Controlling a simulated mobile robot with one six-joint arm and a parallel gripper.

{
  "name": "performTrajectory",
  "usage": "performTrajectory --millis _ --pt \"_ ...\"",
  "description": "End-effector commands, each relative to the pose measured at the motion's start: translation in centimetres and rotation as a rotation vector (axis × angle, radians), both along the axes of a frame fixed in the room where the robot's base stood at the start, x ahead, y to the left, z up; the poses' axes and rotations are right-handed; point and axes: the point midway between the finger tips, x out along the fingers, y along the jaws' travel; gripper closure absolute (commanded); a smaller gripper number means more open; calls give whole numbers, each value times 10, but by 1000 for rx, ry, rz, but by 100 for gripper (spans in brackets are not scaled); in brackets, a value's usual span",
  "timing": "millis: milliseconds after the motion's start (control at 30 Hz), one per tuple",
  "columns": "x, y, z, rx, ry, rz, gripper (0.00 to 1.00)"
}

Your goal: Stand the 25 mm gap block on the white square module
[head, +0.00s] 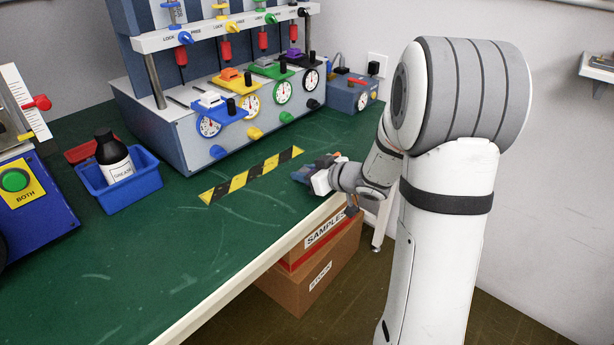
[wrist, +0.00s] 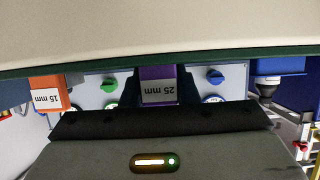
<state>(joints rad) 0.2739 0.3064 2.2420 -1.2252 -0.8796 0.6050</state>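The purple block labelled 25 mm (wrist: 158,88) is at the centre of the wrist view, its label upside down. My gripper (wrist: 158,103) has dark finger-like shapes close on both sides of it. Whether they press on it is not clear. In the head view my gripper (head: 312,176) is low over the table's front edge, by small blue and red parts too small to tell apart. A white square piece (head: 210,99) sits on the blue leftmost station of the test machine, left of and behind my gripper. I take it for the white square module.
An orange 15 mm block (wrist: 47,94) is left of the purple one. The test machine (head: 180,140) has further stations with orange, green and purple pieces. A striped strip (head: 250,176) marks the green table. A blue tray (head: 135,193) holds a grease bottle (head: 112,158). The front table is clear.

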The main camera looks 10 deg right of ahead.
Motion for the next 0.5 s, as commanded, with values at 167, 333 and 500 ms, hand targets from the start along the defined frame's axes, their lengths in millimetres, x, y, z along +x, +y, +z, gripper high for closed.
performTrajectory --millis 167,333,500 --pt "0 0 0 0 0 0 88" --pt "0 0 0 0 0 0 100" --pt "0 -1 0 0 0 -1 100"
